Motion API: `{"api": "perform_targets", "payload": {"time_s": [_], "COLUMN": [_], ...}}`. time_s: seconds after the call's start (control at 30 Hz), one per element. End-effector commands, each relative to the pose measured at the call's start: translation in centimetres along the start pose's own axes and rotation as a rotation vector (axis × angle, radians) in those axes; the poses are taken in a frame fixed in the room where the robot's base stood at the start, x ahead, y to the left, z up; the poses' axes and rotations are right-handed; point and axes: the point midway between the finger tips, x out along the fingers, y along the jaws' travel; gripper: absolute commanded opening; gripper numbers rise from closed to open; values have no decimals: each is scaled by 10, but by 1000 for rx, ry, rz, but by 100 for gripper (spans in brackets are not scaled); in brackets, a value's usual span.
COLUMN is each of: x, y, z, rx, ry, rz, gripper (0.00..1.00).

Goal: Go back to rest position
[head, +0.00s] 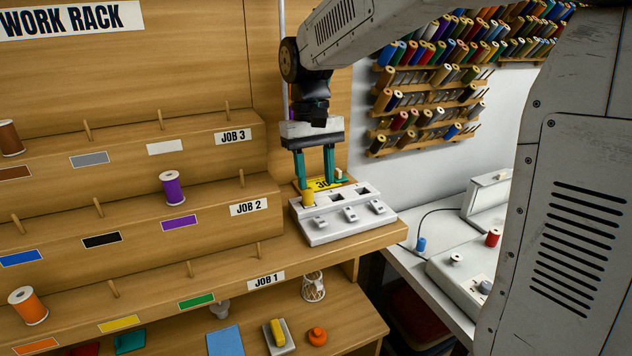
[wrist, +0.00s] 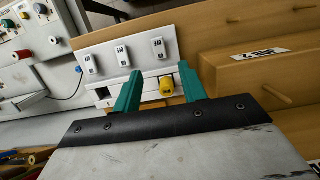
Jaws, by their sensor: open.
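My gripper (head: 316,180) hangs pointing down over the back edge of a white box with switches (head: 345,222). Its two teal fingers are apart with nothing held between them. In the wrist view my gripper (wrist: 158,82) also shows open, with the white box (wrist: 122,55) beyond the fingertips. A small yellow spool (head: 308,198) sits at the back left of the box. The spool (wrist: 166,87) appears between the fingertips in the wrist view, nearer the right finger. I cannot tell whether a finger touches it.
The stepped wooden work rack (head: 140,240) stands left, holding a purple spool (head: 173,188), an orange spool (head: 28,306) and bare pegs. A thread wall rack (head: 430,100) is behind right. A white machine (head: 465,275) stands right. Open air lies above the white box.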

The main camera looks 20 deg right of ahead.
Motion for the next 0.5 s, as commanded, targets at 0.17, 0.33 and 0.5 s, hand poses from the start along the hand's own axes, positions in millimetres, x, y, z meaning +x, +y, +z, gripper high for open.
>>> {"api": "perform_targets", "payload": {"time_s": [0.17,0.33,0.5], "x": [0,0,19], "y": [0,0,2], "z": [0,0,13], "rx": [0,-1,-15], "ry": [0,0,-17], "rz": [0,0,3], "gripper": [42,42,42]}}
